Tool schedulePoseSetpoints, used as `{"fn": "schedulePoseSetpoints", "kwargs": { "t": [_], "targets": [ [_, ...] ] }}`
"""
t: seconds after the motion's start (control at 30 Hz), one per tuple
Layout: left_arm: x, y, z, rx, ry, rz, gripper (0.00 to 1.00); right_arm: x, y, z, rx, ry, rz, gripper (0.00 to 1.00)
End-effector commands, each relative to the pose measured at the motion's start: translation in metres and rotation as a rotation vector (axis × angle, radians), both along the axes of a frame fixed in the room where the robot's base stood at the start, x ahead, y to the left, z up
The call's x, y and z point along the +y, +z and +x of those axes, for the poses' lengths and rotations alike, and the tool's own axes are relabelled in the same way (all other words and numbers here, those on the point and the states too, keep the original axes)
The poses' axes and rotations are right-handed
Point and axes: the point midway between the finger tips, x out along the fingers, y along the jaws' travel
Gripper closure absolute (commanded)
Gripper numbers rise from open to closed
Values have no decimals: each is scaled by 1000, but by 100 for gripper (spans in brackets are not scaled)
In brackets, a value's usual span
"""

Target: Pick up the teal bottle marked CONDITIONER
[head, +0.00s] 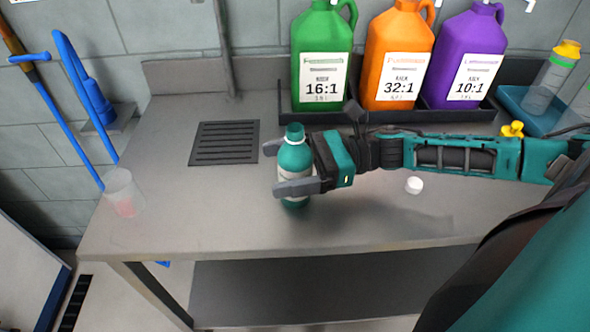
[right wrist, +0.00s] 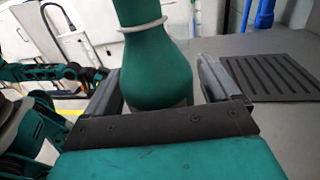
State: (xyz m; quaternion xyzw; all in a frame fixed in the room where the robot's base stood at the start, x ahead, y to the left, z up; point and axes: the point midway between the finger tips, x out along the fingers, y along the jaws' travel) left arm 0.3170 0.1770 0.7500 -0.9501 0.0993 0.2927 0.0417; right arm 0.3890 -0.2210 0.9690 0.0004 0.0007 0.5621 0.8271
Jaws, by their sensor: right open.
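A teal bottle (head: 295,155) with a teal cap and a pale label stands upright on the grey bench. Its label is mostly hidden by my gripper, and I cannot read a marking. My right gripper (head: 284,177) comes in from the right, low on the bottle, with its jaws open and one finger on either side. In the right wrist view the bottle (right wrist: 152,65) stands between the two fingers (right wrist: 160,88); I cannot tell whether either touches it. Part of my left arm shows at the left of that view, but its jaws cannot be made out.
Green (head: 320,55), orange (head: 397,57) and purple (head: 464,54) jugs stand in a black tray at the back. A white cap (head: 414,185) lies right of the bottle. A clear cup (head: 123,192) stands at the left edge. A dark grate (head: 224,142) lies left of the bottle.

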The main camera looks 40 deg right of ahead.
Motion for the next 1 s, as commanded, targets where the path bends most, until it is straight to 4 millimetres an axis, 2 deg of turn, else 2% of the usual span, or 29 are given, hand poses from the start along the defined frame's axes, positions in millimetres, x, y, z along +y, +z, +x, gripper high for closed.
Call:
{"fn": "schedulePoseSetpoints", "kwargs": {
  "t": [0.27,0.9,1.0],
  "targets": [
    [0,1,1,-3,0,1,7,2,0,1,0,0,0,12],
    [1,-2,-3,7,1,1,7,2,0,1,-1,1,0,72],
    [1,-2,-4,8,1,1,7,2,0,1,-1,1,0,72]
  ]
}}
